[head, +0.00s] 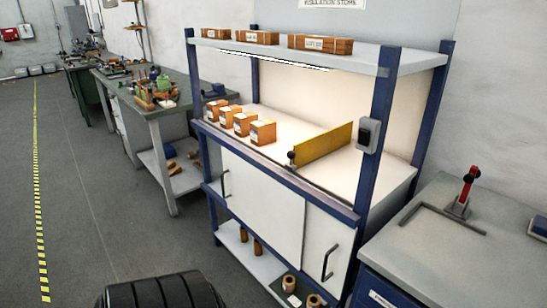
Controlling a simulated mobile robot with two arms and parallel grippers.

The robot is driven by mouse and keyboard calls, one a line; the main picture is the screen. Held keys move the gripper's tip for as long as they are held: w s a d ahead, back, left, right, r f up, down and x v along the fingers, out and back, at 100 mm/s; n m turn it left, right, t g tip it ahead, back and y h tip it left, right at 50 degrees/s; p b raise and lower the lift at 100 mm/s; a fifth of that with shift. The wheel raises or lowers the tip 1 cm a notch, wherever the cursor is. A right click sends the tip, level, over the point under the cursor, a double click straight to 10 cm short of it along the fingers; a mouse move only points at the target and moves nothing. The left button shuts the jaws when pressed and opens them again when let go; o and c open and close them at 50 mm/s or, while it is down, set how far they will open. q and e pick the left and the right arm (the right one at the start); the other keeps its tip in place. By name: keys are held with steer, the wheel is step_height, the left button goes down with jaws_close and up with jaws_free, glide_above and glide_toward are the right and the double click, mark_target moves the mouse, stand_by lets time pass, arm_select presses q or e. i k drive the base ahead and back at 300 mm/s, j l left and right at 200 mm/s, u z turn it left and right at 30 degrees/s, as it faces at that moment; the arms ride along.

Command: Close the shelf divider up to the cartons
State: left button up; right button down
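The yellow shelf divider (324,144) stands upright across the lit middle shelf (345,172) of the blue-framed rack. A dark knob (291,157) sits at its front end, by a rail along the shelf's front edge. Several small orange-brown cartons (262,132) with white labels stand in a row on the left part of this shelf. A gap of bare shelf lies between the rightmost carton and the divider. Neither of my grippers is in view.
Wooden boxes (320,44) stand on the rack's top shelf. A grey switch box (367,134) is on the front right post. A bench with a red-handled tool (466,190) stands at right, a cluttered workbench (180,107) at left. The floor (100,200) at left is clear.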

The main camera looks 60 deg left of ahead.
mark_target(304, 152)
steer(key=u, duration=1.75)
